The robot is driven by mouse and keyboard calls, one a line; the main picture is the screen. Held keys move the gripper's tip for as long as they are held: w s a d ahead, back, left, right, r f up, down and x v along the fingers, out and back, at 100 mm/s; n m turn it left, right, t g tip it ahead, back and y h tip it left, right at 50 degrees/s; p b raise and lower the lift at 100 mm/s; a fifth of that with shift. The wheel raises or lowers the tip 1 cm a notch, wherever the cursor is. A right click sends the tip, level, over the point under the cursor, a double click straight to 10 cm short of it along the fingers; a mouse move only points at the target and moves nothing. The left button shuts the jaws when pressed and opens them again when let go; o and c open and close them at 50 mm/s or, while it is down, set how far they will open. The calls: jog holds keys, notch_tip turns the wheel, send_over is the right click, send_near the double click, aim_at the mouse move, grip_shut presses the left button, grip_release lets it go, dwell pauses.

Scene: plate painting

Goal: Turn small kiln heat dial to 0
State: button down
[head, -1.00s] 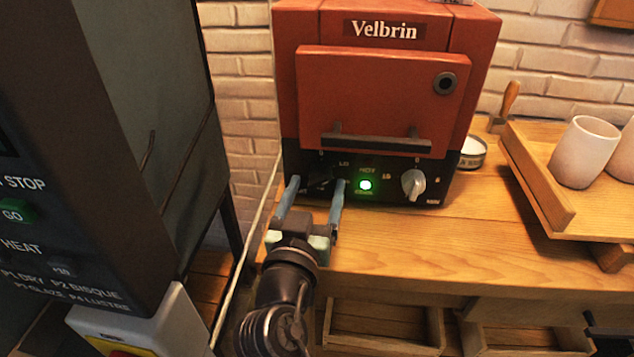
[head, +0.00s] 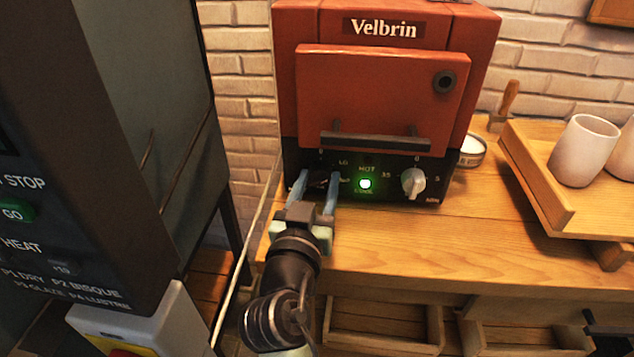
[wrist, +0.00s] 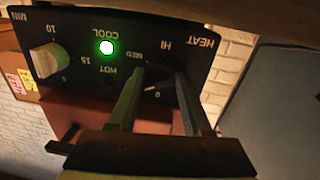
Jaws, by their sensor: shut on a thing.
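The small red kiln (head: 384,95), marked Velbrin, stands on the wooden bench with a black control panel along its base. Its dark heat dial (head: 318,180) is at the panel's left end, hard to make out between my fingers. My gripper (head: 317,178) is shut on this dial, one finger on each side. In the wrist view the heat dial (wrist: 157,86) is dark on dark, beside HI, MED and 0 marks. The fingers (wrist: 160,80) straddle it. I cannot tell which mark its pointer faces.
A pale timer knob (head: 413,183) and a lit green lamp (head: 365,184) sit right of the heat dial. A large dark kiln (head: 90,130) stands close on the left. A wooden tray (head: 545,185) with cups lies right. The bench front is clear.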

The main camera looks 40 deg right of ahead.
jog(key=shift+w+a+n, duration=0.1)
jog(key=shift+n, duration=0.2)
jog(key=n+p, duration=0.1)
jog(key=n, duration=0.4)
jog(key=shift+n, duration=0.3)
jog(key=n+p, duration=0.1)
jog(key=n, duration=0.2)
jog(key=shift+t, duration=0.4)
jog(key=shift+f+n+p, duration=0.15)
jog(key=shift+n+p, duration=0.25)
jog(key=shift+n, duration=1.2)
jog(key=shift+f, duration=0.1)
jog(key=shift+c, duration=1.9)
grip_release()
